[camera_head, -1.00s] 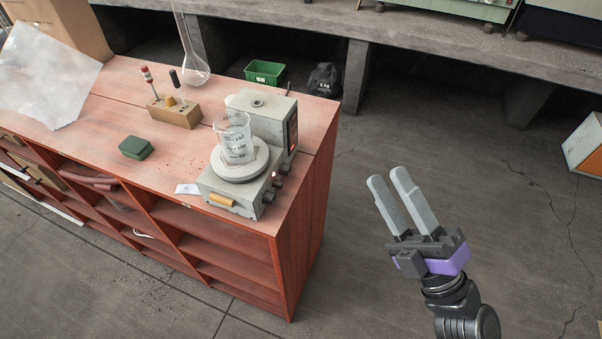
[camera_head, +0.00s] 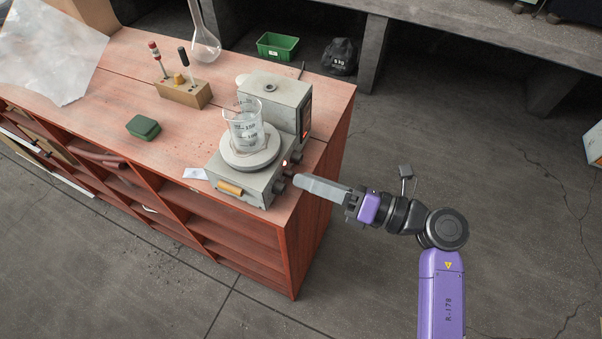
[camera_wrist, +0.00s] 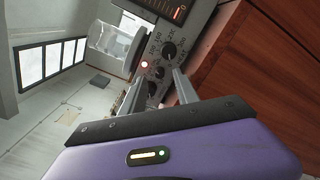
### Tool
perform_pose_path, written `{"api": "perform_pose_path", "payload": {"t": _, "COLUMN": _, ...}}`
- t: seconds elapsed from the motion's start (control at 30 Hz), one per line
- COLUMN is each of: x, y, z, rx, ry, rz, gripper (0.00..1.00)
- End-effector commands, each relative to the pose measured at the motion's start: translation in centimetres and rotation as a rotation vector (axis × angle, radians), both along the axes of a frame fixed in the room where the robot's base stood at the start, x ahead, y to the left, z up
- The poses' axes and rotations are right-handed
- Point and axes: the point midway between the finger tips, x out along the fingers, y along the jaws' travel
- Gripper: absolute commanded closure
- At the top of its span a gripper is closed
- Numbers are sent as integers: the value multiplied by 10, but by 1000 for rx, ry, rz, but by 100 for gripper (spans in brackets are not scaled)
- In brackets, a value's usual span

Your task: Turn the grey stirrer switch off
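The grey stirrer (camera_head: 238,190) stands near the right end of the red-brown bench, with a glass beaker (camera_head: 246,128) on its round plate. Its right-hand face carries dark knobs (camera_head: 279,187) and a lit red lamp (camera_head: 285,162). In the wrist view the panel shows a large dark knob (camera_wrist: 169,50), smaller dark controls and the glowing red lamp (camera_wrist: 144,65). I cannot tell which control is the switch. My gripper (camera_head: 299,182) is just right of the panel, pointing at it. In the wrist view my gripper (camera_wrist: 157,77) has its fingers apart, with small controls showing between them. Contact is unclear.
A green crate (camera_head: 278,46) and a dark weight bag (camera_head: 340,56) lie behind. The floor right of the bench is open.

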Motion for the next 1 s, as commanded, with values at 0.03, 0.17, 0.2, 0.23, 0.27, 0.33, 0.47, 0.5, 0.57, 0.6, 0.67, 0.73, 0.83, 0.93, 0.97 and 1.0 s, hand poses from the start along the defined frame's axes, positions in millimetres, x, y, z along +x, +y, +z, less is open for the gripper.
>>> {"api": "perform_pose_path", "payload": {"t": 0.03, "x": 2, "y": 7, "z": 1, "rx": 1, "ry": 1, "rz": 2, "gripper": 63}}
{"api": "perform_pose_path", "payload": {"t": 0.17, "x": 7, "y": 17, "z": 1, "rx": 1, "ry": 0, "rz": -1, "gripper": 63}}
{"api": "perform_pose_path", "payload": {"t": 0.2, "x": 7, "y": 20, "z": 1, "rx": 1, "ry": 0, "rz": -1, "gripper": 63}}
{"api": "perform_pose_path", "payload": {"t": 0.23, "x": 8, "y": 21, "z": 1, "rx": 0, "ry": 0, "rz": 0, "gripper": 63}}
{"api": "perform_pose_path", "payload": {"t": 0.27, "x": 8, "y": 22, "z": 0, "rx": 0, "ry": 0, "rz": 0, "gripper": 63}}
{"api": "perform_pose_path", "payload": {"t": 0.33, "x": 8, "y": 23, "z": 0, "rx": 0, "ry": 0, "rz": 0, "gripper": 63}}
{"api": "perform_pose_path", "payload": {"t": 0.47, "x": 8, "y": 22, "z": 0, "rx": 1, "ry": 1, "rz": -1, "gripper": 63}}
{"api": "perform_pose_path", "payload": {"t": 0.5, "x": 8, "y": 22, "z": 0, "rx": 1, "ry": 1, "rz": -1, "gripper": 63}}
{"api": "perform_pose_path", "payload": {"t": 0.57, "x": 8, "y": 22, "z": 0, "rx": 1, "ry": 1, "rz": -1, "gripper": 71}}
{"api": "perform_pose_path", "payload": {"t": 0.6, "x": 8, "y": 22, "z": 0, "rx": 1, "ry": 1, "rz": -1, "gripper": 79}}
{"api": "perform_pose_path", "payload": {"t": 0.67, "x": 8, "y": 22, "z": 0, "rx": 2, "ry": 1, "rz": -2, "gripper": 91}}
{"api": "perform_pose_path", "payload": {"t": 0.73, "x": 8, "y": 22, "z": 0, "rx": 2, "ry": 1, "rz": -2, "gripper": 100}}
{"api": "perform_pose_path", "payload": {"t": 0.83, "x": 9, "y": 22, "z": 0, "rx": 2, "ry": 1, "rz": -2, "gripper": 100}}
{"api": "perform_pose_path", "payload": {"t": 0.93, "x": 8, "y": 22, "z": 0, "rx": 1, "ry": -1, "rz": -2, "gripper": 100}}
{"api": "perform_pose_path", "payload": {"t": 0.97, "x": 9, "y": 22, "z": 0, "rx": 0, "ry": -3, "rz": -2, "gripper": 100}}
{"api": "perform_pose_path", "payload": {"t": 1.0, "x": 9, "y": 22, "z": 0, "rx": -1, "ry": -7, "rz": -2, "gripper": 100}}
